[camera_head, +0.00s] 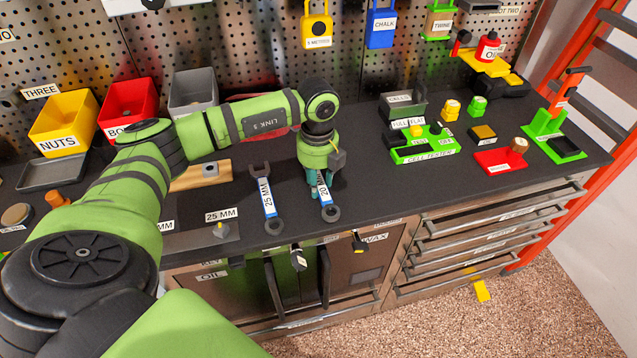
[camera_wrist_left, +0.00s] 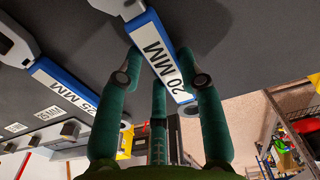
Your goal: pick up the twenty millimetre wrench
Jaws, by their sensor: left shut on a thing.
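The twenty millimetre wrench (camera_head: 325,198) has a blue handle with a white "20 MM" label and a dark ring end toward the bench's front edge. It also shows large in the left wrist view (camera_wrist_left: 163,55). My left gripper (camera_head: 319,187) points down over it from above and is shut on its handle; its green fingers (camera_wrist_left: 160,72) flank the label. The gripper hides the wrench's far end in the head view. I cannot tell whether the wrench is clear of the bench. My right gripper is not in view.
A similar blue "25 MM" wrench (camera_head: 266,195) lies close to the left. A green cell tester (camera_head: 425,148) and a red tray (camera_head: 500,160) stand to the right. Yellow (camera_head: 62,125) and red (camera_head: 128,103) bins stand at back left. The dark bench top (camera_head: 370,185) is bare right of the gripper.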

